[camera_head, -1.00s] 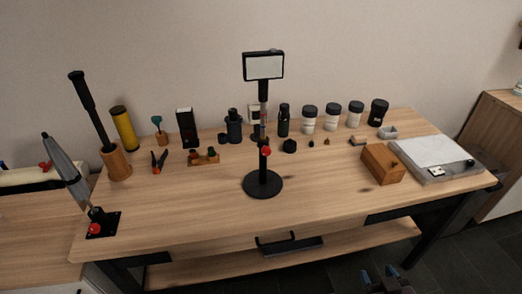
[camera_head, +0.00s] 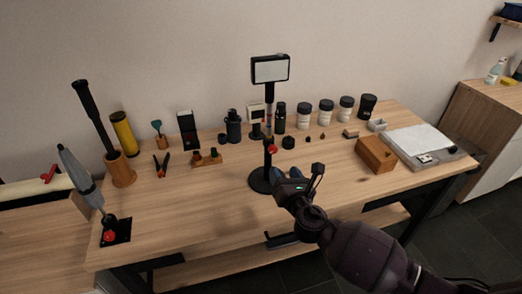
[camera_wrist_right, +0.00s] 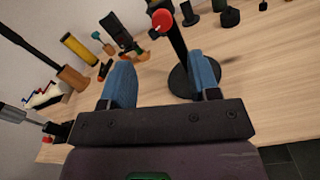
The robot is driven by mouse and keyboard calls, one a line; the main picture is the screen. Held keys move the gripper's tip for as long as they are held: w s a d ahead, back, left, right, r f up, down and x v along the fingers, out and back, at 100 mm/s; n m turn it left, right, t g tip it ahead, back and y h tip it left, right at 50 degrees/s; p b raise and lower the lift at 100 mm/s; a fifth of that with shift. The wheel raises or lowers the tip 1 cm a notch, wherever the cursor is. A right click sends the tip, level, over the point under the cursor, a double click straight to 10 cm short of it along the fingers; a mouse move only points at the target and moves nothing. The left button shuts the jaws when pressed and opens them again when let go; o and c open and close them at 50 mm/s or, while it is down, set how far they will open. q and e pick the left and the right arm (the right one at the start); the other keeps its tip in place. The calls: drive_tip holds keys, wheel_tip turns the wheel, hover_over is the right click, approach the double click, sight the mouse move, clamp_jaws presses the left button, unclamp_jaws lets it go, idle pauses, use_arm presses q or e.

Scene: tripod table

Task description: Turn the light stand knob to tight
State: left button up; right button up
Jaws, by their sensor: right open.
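The light stand (camera_head: 270,70) stands upright on the table, with a white panel on a black pole and a round base. Its red knob (camera_head: 273,149) is on the pole, below the panel. The wrist view shows the knob (camera_wrist_right: 162,18) ahead of the fingers and the stand's base (camera_wrist_right: 178,82) partly hidden by one finger. My right gripper (camera_head: 285,173) is open and empty, close to the lower pole and below the knob in the head view. Its blue fingers (camera_wrist_right: 160,58) are spread wide and apart from the knob. My left gripper is not in view.
The wooden table (camera_head: 215,215) has clear room in front. A tilted grey tool on a black base (camera_head: 118,228) with a red knob stands at the left. Several jars and small tools line the back. A wooden box (camera_head: 376,154) and a tray (camera_head: 440,165) are at the right.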

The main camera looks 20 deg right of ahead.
sight(274, 151)
drive_tip(key=shift+n, duration=0.3)
drive_tip(key=w, duration=1)
drive_tip(key=shift+w+b, duration=0.4)
drive_tip(key=c, duration=0.9)
